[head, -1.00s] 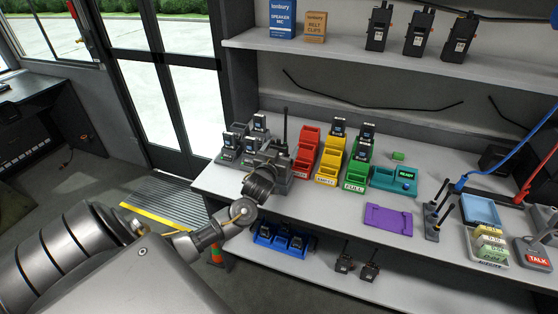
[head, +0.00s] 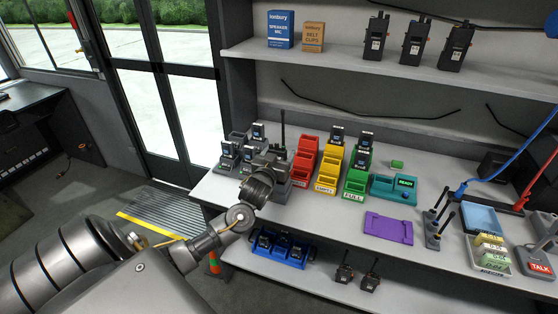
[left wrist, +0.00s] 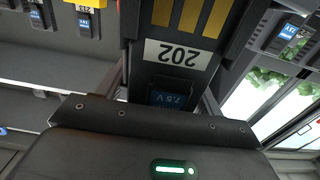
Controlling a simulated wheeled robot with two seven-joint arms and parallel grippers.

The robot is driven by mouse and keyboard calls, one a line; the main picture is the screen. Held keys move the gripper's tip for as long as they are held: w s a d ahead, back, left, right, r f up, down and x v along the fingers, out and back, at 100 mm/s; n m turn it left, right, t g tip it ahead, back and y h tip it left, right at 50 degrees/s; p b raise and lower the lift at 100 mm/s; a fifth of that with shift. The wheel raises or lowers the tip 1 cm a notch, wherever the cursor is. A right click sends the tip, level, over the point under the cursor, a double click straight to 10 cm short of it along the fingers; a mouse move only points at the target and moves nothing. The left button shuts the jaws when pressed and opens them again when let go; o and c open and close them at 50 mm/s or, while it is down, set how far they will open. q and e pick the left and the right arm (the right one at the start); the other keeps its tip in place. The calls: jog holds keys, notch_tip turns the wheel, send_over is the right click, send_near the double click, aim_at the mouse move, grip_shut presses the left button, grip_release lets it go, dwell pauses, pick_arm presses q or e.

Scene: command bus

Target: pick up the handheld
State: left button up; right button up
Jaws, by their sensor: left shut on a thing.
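In the left wrist view a dark body with a white 202 label (left wrist: 178,53), yellow stripes and a blue 7.5 V patch (left wrist: 172,99) sits between the fingers. Whether its lower end is clear of the cup is hidden. My right gripper is not in view.
Other radios (head: 228,152) stand in grey chargers close left. Red (head: 303,160), yellow (head: 328,175) and green (head: 357,183) bins stand close right. A purple tray (head: 388,228) lies farther right. The upper shelf (head: 350,62) overhangs the bench's back. A blue rack (head: 280,249) is below.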

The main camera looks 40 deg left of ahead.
pick_arm(q)
jog(key=s+d+r, duration=0.1)
jog(key=r, duration=0.1)
jog(key=s+d+r, duration=0.1)
jog(key=r, duration=0.1)
jog(key=s+r, duration=0.2)
jog(key=r, duration=0.1)
jog(key=shift+d+b, duration=0.3)
jog(key=shift+d, duration=0.1)
jog(key=c, duration=0.5)
jog(key=shift+o, duration=0.2)
jog(key=s+d+r, duration=0.4)
jog(key=s+d, duration=0.1)
jog(key=s, duration=0.2)
jog(key=shift+s, duration=0.35)
